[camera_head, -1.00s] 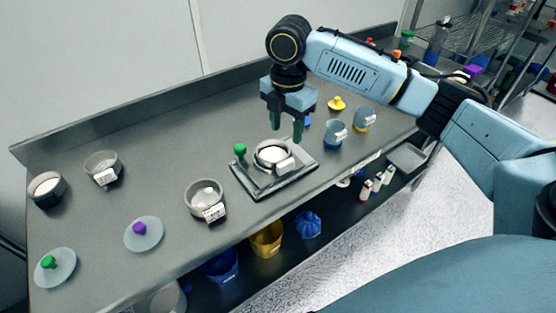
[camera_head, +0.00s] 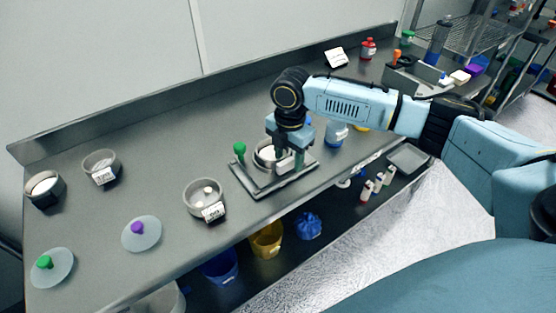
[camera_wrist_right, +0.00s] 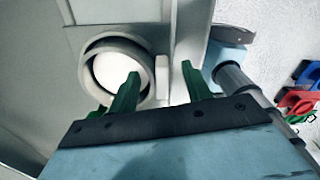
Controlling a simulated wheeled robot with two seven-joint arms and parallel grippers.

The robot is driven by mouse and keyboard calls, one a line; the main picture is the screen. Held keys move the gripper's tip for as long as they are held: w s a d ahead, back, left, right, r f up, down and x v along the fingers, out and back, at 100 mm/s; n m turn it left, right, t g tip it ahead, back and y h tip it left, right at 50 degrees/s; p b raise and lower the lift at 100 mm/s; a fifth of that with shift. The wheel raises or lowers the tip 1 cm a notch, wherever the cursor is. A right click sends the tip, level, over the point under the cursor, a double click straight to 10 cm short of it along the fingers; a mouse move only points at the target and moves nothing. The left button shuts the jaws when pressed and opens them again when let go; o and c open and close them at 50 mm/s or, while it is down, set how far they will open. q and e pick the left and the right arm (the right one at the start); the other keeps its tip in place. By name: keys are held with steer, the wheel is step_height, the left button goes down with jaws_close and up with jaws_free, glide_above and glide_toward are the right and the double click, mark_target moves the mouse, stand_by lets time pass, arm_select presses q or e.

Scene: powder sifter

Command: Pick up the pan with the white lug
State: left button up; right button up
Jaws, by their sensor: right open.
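A round grey pan (camera_head: 263,156) with white contents stands on a square grey plate (camera_head: 247,182); it also shows in the right wrist view (camera_wrist_right: 90,62). Its white lug (camera_wrist_right: 162,78) is a block on the pan's side. My right gripper (camera_head: 289,158) has come down over the lug side of the pan, fingers pointing down and hiding part of it. In the right wrist view the open green fingers (camera_wrist_right: 160,72) lie on either side of the lug, one over the pan and one outside it. Contact is not clear. My left gripper is not in view.
A green knob (camera_head: 239,148) stands at the plate's left corner. Another pan with a label (camera_head: 203,197) is front left, and two pans (camera_head: 45,188) (camera_head: 101,163) are farther left. Discs with purple (camera_head: 137,227) and green knobs (camera_head: 45,262) lie nearby. A blue-grey cup (camera_head: 336,136) is right.

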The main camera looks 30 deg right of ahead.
steer(key=shift+f, duration=0.6)
jaws_close()
